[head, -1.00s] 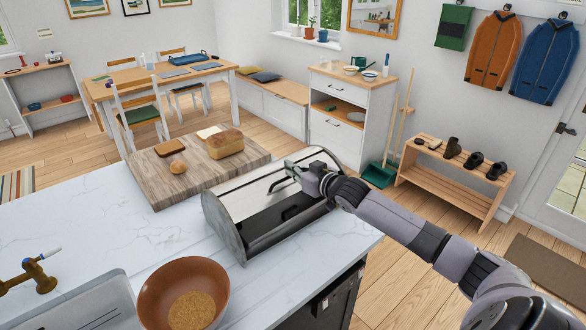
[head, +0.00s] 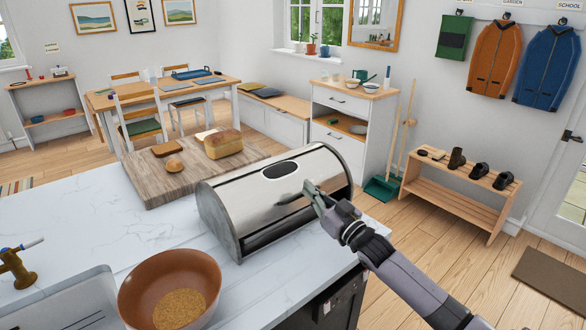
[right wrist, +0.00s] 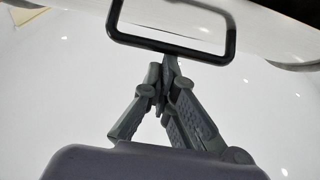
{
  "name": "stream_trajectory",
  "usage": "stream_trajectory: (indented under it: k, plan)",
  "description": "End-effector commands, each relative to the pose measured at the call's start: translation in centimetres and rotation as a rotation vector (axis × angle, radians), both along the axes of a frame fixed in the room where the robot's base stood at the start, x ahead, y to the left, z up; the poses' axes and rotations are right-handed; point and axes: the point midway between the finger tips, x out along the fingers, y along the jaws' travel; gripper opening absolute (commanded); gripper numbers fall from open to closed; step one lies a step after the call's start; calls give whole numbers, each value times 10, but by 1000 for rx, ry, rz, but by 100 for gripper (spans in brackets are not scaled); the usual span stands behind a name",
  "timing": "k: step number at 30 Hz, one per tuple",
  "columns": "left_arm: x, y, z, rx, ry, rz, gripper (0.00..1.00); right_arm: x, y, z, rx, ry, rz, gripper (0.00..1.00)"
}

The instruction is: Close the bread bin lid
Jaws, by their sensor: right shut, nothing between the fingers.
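The bread bin (head: 225,218) stands on the white counter, a rounded metal box with dark ends. Its curved steel lid (head: 240,185) is down over most of the front; a dark band shows along the lower front edge. The lid's black handle (head: 289,199) shows low on the front, and in the right wrist view the handle (right wrist: 165,46) is a rectangular loop. My right gripper (head: 313,188) is shut and empty, its fingertips (right wrist: 168,68) at the handle's bar, seemingly touching it. My left gripper is out of view.
A wooden board (head: 150,182) with bread loaves lies behind the bin. A brown bowl (head: 140,290) of grain stands in front left.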

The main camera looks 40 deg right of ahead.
Motion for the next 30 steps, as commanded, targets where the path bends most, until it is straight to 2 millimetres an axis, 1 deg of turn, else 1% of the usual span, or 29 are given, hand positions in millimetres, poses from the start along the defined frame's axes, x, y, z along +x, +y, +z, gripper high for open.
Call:
stream_trajectory:
  k: [1,3,12,26,30]
  plan:
    - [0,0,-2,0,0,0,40,-4,0,-9,2,9,-2,0]
    - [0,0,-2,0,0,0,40,-7,0,-14,2,9,-2,0]
    - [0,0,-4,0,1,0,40,-15,-1,-25,1,7,-1,0]
    - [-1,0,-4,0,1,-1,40,-15,-1,-25,1,4,0,0]
    - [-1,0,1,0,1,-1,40,-14,-1,-20,0,3,0,0]
